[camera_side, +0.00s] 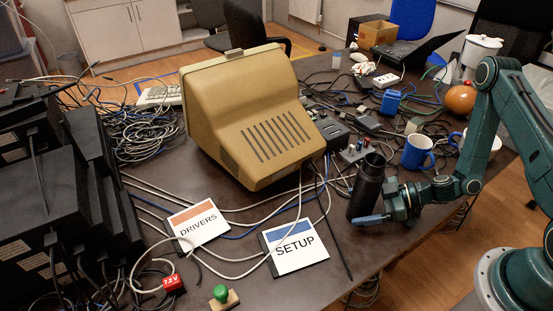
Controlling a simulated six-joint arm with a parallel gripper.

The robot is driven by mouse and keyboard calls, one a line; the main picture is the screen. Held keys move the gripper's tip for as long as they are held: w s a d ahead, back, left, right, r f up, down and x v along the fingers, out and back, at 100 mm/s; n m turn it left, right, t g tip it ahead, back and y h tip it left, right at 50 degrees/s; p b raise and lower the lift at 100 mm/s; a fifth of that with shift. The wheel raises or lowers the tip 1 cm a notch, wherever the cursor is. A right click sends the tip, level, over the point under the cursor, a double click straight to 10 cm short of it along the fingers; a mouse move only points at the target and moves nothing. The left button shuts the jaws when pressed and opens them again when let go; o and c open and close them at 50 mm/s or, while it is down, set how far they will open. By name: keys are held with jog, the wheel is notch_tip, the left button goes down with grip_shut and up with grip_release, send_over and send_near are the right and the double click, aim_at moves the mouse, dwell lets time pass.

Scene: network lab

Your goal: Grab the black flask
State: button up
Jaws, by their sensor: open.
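The black flask (366,186) stands upright on the table, right of the beige monitor, with its dark open mouth up. My gripper (372,210) is low at the flask's right side, reaching in from the right. It is open, and one blue finger lies across the near side of the flask's lower part. The other finger is hidden, seemingly behind the flask. I cannot tell whether the finger touches the flask.
The beige monitor (245,118) stands left of the flask. A blue mug (416,153) is close behind my gripper. The SETUP card (295,246) and DRIVERS card (198,224) lie front left. Cables (145,135) cover much of the table; its front right edge is near.

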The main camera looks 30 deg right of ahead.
dwell(0.3)
jog(key=c, duration=1.5)
jog(key=shift+r, duration=0.3)
notch_tip(320, 180, up, 19)
dwell(1.5)
jog(key=shift+r, duration=0.25)
dwell(0.8)
